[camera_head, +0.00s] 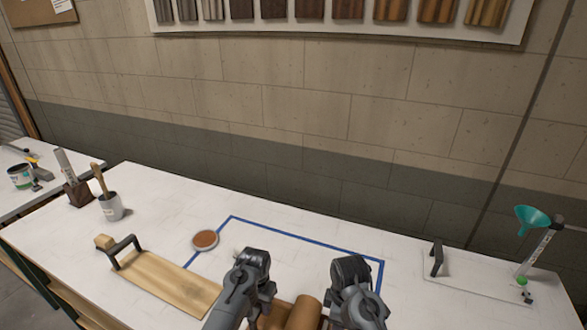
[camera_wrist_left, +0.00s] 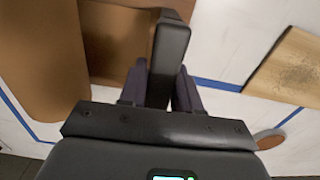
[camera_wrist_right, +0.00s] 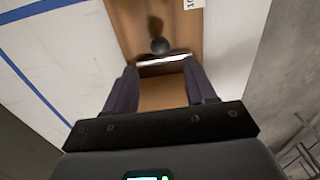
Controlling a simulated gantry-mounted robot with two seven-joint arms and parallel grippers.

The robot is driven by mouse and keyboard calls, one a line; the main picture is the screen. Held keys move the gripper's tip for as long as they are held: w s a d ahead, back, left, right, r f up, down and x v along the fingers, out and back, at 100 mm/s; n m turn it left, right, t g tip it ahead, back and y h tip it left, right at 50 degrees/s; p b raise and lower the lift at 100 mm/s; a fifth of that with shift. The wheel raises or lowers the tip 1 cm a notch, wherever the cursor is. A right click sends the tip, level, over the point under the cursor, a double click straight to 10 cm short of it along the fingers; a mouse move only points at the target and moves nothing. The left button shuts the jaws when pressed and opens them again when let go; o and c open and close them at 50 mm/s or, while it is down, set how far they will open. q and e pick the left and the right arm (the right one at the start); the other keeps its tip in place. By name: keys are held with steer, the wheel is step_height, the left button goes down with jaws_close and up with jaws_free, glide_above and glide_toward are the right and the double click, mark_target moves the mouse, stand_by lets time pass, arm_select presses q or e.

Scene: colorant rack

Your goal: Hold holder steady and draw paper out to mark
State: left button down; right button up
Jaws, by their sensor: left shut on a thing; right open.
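The wooden holder (camera_wrist_left: 113,12) shows in the left wrist view with a dark upright handle (camera_wrist_left: 169,50). My left gripper (camera_head: 268,290) is shut on that handle; its fingers also show in the left wrist view (camera_wrist_left: 160,85). A brown paper roll (camera_head: 305,313) shows at the bottom of the head view, between my grippers. In the right wrist view, brown paper (camera_wrist_right: 163,93) lies below a bright metal strip (camera_wrist_right: 163,60) with a dark knob beyond it. My right gripper (camera_wrist_right: 162,85) is open, its fingers on either side of the paper. Whether they touch it I cannot tell.
A blue tape outline (camera_head: 300,236) marks the white table. A wooden board (camera_head: 165,283) with a dark handle and a round brown-filled dish (camera_head: 205,240) are at left. A cup (camera_head: 112,207) with a brush stands farther left.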

steer(key=shift+f, duration=4.9)
jaws_close()
steer(key=shift+d, duration=0.1)
